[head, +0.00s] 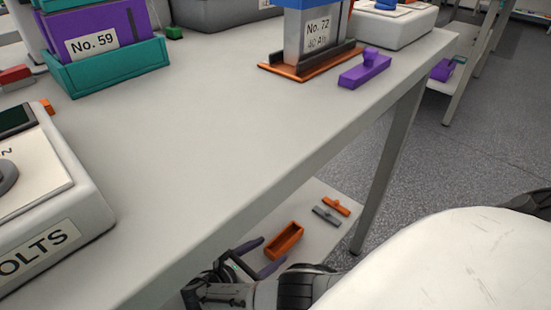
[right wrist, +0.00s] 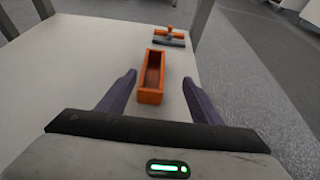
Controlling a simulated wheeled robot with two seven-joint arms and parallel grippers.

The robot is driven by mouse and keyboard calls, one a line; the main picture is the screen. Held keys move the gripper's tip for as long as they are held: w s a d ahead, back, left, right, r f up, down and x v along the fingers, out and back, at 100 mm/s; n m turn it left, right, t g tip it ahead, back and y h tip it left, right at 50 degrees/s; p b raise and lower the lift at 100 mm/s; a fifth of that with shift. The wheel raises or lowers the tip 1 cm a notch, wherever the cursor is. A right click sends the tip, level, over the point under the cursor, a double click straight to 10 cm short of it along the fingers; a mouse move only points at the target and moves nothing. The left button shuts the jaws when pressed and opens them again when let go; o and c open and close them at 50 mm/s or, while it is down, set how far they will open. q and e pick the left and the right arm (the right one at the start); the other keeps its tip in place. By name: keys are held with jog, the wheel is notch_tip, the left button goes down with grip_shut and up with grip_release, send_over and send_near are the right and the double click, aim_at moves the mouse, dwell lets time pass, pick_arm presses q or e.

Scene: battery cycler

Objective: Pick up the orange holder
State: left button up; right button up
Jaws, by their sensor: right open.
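The orange holder (head: 285,241) is an open, empty, long box on the lower shelf under the table. It also shows in the right wrist view (right wrist: 152,94), straight ahead with its long side running away from me. My right gripper (head: 259,256) is open, with its purple fingers pointing toward the holder. In the right wrist view the fingertips (right wrist: 159,80) show to the left and right of the holder, apart from it, and nothing is between them in grip. I cannot tell the exact gap in height. My left gripper is not in view.
Beyond the holder on the shelf (right wrist: 95,65) lie a grey piece (head: 327,215) and an orange piece (head: 336,206). The tabletop (head: 200,130) overhangs the shelf, and a table leg (head: 390,165) stands at right. A purple clamp-like piece (head: 364,70) lies near the table edge.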

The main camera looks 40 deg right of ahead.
aim_at(284, 243)
jog(key=shift+w+a+f+b, duration=0.1)
jog(key=shift+w+f+b, duration=0.45)
jog(key=shift+f, duration=0.3)
jog(key=x, duration=0.4)
jog(key=shift+d+b, duration=0.2)
jog(key=shift+b, duration=0.2)
jog(key=b+x, duration=0.2)
jog(key=x, duration=0.3)
jog(key=shift+w+d, duration=0.15)
jog(key=shift+d, duration=0.2)
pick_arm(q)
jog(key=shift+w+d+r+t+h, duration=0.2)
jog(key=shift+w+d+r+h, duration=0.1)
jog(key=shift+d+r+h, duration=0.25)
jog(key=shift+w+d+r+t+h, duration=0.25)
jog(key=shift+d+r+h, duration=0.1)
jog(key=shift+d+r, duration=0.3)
pick_arm(e)
jog(key=c, duration=1.2)
